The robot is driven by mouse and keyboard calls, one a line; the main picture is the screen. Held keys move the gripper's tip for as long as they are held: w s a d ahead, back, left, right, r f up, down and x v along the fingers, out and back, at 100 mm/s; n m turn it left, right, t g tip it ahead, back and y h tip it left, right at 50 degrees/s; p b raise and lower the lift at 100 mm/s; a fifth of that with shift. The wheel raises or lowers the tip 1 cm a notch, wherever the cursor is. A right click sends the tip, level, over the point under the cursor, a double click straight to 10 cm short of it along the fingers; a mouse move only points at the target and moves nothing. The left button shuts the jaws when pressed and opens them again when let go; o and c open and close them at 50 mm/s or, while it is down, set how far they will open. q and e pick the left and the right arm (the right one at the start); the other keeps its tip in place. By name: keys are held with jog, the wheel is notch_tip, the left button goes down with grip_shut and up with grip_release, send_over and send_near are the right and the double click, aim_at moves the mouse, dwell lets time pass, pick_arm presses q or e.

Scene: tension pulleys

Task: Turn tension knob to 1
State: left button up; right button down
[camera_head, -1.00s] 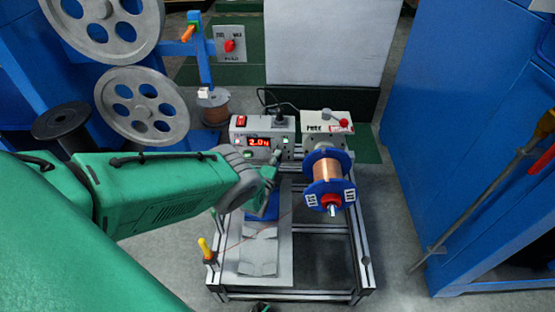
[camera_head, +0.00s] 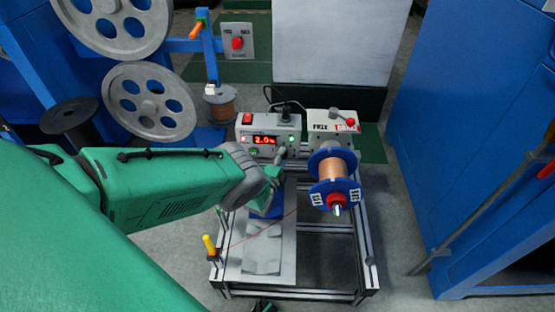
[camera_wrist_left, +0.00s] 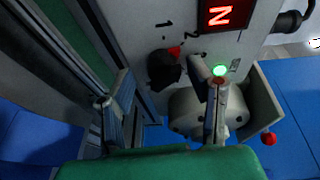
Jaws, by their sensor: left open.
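The tension knob (camera_wrist_left: 163,68) is a black knob with a red pointer mark, on the grey face of the control box in the left wrist view. Its red mark faces up and right, and a printed "1" (camera_wrist_left: 165,23) lies above it. My left gripper (camera_wrist_left: 165,98) is open, with one finger on each side of the knob's line; I cannot tell whether either touches it. In the head view my left gripper (camera_head: 275,168) is in front of the control box (camera_head: 240,131), and I cannot make out the knob there. My right gripper is not recognisable.
The red display (camera_head: 264,140) seems to read about 2.0. A copper wire spool with blue flanges (camera_head: 321,187) is on the metal frame (camera_head: 362,250) to the right. A yellow-topped post (camera_head: 209,243) stands at the frame's front left. Blue cabinet (camera_head: 450,130) flanks the right.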

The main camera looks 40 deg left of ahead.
pick_arm(q)
jog(key=v, duration=1.1)
jog(key=shift+s, duration=0.35)
jog(key=shift+d+f, duration=0.1)
jog(key=shift+f, duration=0.05)
